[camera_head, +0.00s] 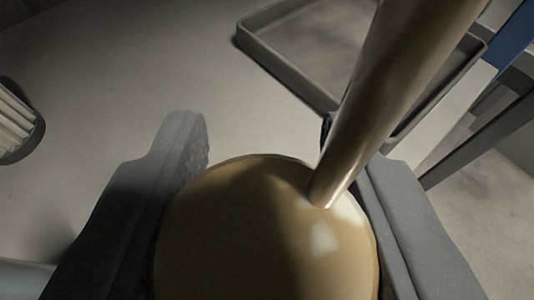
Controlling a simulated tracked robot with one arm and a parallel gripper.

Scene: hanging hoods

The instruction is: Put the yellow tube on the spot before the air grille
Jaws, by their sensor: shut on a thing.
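My gripper (265,150) has a grey finger on each side of a rounded, dull yellow-brown body (250,230) and is shut on it. A long, shiny yellow-brown tube (400,90) rises from the top of this body and leans up to the right, out of the picture. The two seem to be joined. The underside of the body is hidden. A dark-rimmed, rounded thing with pale slats (14,125) at the left edge looks like the air grille. It is cut off by the picture's edge and apart from my gripper. I cannot make out a marked spot before it.
A grey tray (275,75) with a raised rim lies at the top right, partly behind the tube. Grey bars (480,125) and a blue piece (515,38) stand at the right. The pale surface between grille and tray is bare. A pale cylindrical thing shows at the lower left.

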